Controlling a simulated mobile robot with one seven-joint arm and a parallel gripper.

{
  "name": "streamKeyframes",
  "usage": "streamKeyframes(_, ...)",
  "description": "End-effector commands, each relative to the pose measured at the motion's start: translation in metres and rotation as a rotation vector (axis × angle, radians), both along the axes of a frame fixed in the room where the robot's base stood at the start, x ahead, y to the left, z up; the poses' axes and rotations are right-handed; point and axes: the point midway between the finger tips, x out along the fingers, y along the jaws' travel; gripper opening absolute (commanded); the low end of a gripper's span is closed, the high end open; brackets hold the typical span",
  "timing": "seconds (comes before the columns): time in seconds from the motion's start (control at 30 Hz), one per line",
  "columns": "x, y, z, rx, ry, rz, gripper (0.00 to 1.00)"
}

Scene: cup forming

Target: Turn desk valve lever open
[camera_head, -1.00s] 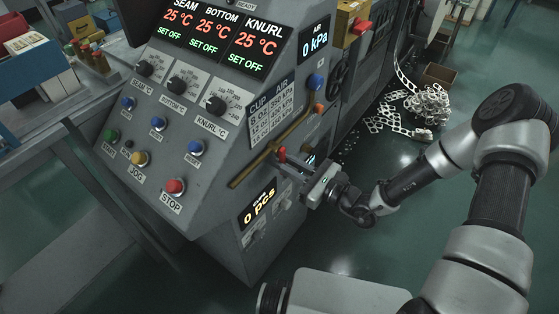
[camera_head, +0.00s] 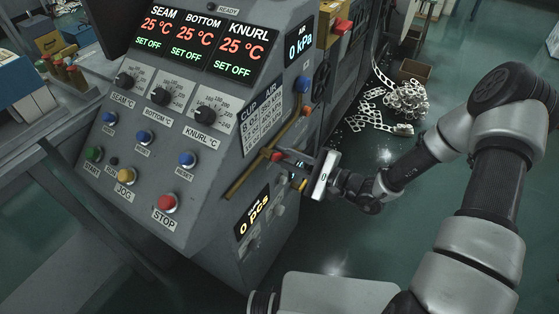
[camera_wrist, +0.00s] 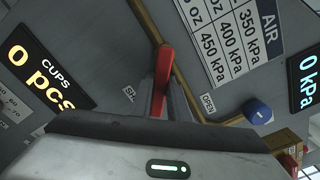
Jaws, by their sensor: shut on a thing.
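The red valve lever (camera_wrist: 163,65) is between my gripper's fingers (camera_wrist: 168,105) in the wrist view. My gripper is shut on it. The lever lies between a partly hidden label (camera_wrist: 128,93) starting with "S" on the left and the "OPEN" label (camera_wrist: 207,104) on the right. In the head view, my gripper (camera_head: 284,159) reaches in from the right at the machine's side, and the lever's red end (camera_head: 277,156) shows at the fingertips. The valve body is hidden behind my gripper.
A brass pipe (camera_head: 247,172) runs diagonally past the lever on the grey console. The air display (camera_head: 298,44) reads 0 kPa. A blue knob (camera_head: 301,84) is above the lever. The cups display (camera_head: 254,212) is below.

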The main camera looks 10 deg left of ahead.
Motion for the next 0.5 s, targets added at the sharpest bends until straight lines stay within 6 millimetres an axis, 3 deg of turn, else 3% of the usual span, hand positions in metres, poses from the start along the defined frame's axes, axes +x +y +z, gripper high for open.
streamKeyframes(0.5,0.007,-0.003,0.016,-0.176,-0.429,0.002,0.0)
